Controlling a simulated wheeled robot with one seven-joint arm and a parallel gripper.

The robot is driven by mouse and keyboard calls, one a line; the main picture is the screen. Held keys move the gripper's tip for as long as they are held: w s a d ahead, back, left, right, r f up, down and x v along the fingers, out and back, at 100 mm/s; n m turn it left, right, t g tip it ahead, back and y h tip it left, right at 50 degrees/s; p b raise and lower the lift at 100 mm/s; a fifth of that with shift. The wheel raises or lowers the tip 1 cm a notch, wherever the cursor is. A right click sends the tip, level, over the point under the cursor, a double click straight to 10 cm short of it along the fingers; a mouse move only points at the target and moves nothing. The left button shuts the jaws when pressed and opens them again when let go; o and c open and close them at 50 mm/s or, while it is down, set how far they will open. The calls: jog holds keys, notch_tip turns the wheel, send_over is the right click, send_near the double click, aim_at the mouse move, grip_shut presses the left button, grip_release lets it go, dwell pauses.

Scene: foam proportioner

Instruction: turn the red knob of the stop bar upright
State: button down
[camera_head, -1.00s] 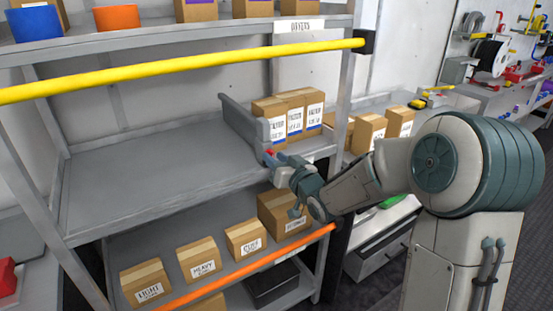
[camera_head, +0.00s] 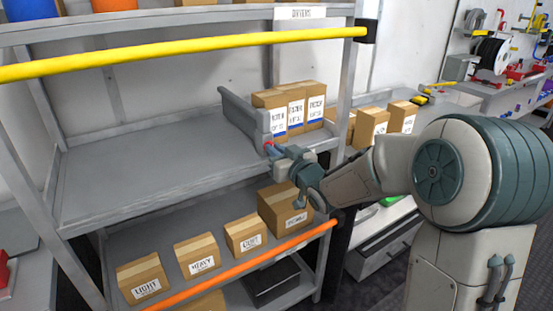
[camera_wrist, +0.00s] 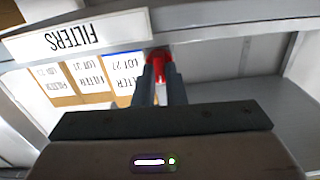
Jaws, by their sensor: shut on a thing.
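The red knob (camera_wrist: 158,62) is between the fingertips of my gripper (camera_wrist: 159,76) in the wrist view, and my gripper is shut on it. The fingers cover part of the knob, and its exact angle is hard to tell. My arm reaches in from the right.
Filter boxes (camera_head: 290,110) stand right of the plate, above a FILTERS label (camera_wrist: 80,38). A yellow rail (camera_head: 180,54) crosses above the middle shelf (camera_head: 140,165). An orange rail (camera_head: 240,265) fronts the lower shelf's boxes. The middle shelf's left part is empty.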

jog(key=shift+n, duration=0.4)
jog(key=c, duration=1.5)
grip_release()
jog(key=v, duration=1.4)
jog(key=shift+w+d, duration=0.1)
